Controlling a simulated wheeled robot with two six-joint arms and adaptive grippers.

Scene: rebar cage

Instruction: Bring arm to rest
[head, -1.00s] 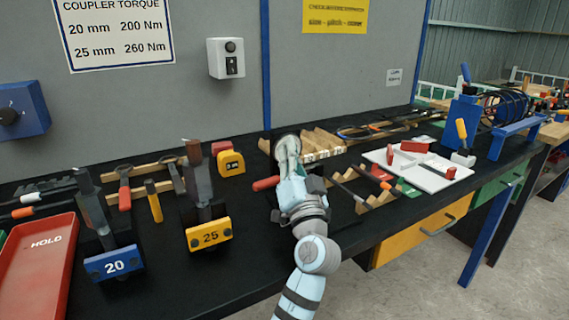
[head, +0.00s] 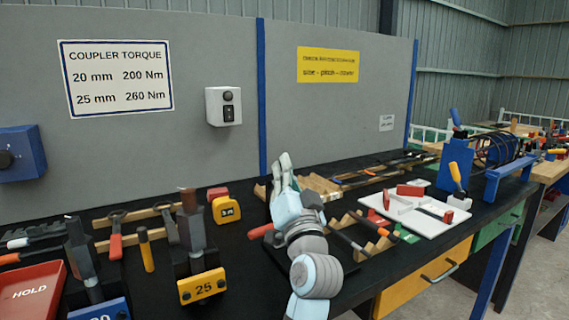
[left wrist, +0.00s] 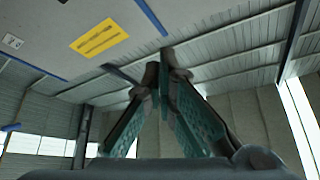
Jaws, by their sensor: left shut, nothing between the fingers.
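My left arm comes up from the bottom middle of the head view. Its gripper (head: 284,163) points upward in front of the grey panel, above the black bench, and holds nothing. In the left wrist view, the two teal-padded fingers (left wrist: 166,62) come together at their tips with nothing between them. Behind them are the ceiling and the grey panel, seen from below. My right gripper is not in either view.
The black bench (head: 245,285) carries a red HOLD tray (head: 30,290), a holder marked 25 (head: 202,286), a yellow tape measure (head: 226,209) and a white tray (head: 440,226). Wooden racks stand close behind and beside my left arm.

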